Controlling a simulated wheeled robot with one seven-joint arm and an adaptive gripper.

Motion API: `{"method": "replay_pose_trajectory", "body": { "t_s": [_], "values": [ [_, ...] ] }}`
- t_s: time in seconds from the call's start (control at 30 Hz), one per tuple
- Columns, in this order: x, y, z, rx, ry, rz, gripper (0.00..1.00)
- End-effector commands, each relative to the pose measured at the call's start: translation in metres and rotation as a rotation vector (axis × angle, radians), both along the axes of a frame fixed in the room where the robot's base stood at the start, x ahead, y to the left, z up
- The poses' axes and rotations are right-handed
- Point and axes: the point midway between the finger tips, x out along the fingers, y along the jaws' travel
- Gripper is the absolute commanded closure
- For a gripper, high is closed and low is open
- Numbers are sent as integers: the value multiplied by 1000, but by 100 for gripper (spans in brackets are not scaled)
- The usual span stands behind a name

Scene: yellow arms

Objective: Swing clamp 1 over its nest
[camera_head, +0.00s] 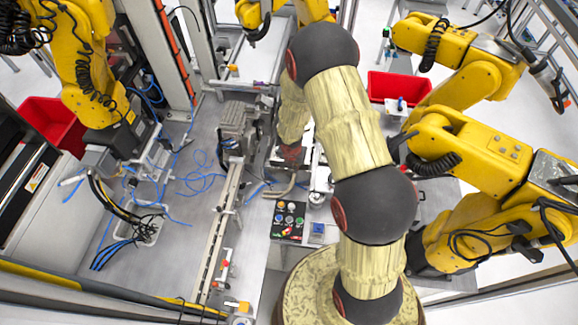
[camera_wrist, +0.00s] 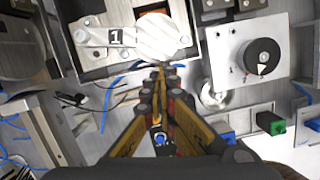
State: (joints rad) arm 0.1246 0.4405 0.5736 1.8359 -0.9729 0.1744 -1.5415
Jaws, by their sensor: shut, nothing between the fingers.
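In the wrist view, clamp 1 is a pale metal bar (camera_wrist: 98,37) with a black "1" label and a bolt at its left end. The bar runs right to a round pale part and another bolt near the right. It lies across the front of a dark-framed plate (camera_wrist: 133,66); a recess with brownish edges shows behind it, and I cannot tell for sure that this is the nest. My gripper (camera_wrist: 166,68) is shut and empty, its tips just in front of the bar's right half. I cannot tell whether they touch it.
Right of the clamp is a metal plate with a black knob (camera_wrist: 263,57). A green block (camera_wrist: 270,123) and small fixtures stand nearer. In the head view, a button panel (camera_head: 289,220) is left of my arm, a red bin (camera_head: 399,87) behind right, and yellow robot arms (camera_head: 470,150) stand close right.

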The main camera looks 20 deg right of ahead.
Motion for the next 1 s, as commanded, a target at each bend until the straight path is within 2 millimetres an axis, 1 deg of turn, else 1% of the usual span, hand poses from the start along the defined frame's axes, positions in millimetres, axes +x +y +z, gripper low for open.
{"method": "replay_pose_trajectory", "body": {
  "t_s": [0.1, 0.4, 1.0],
  "values": [
    [2, -9, 1, 1, 1, -3, 100],
    [6, -22, 0, 1, 1, -3, 100],
    [7, -24, -1, 1, 1, -3, 100]
  ]
}}
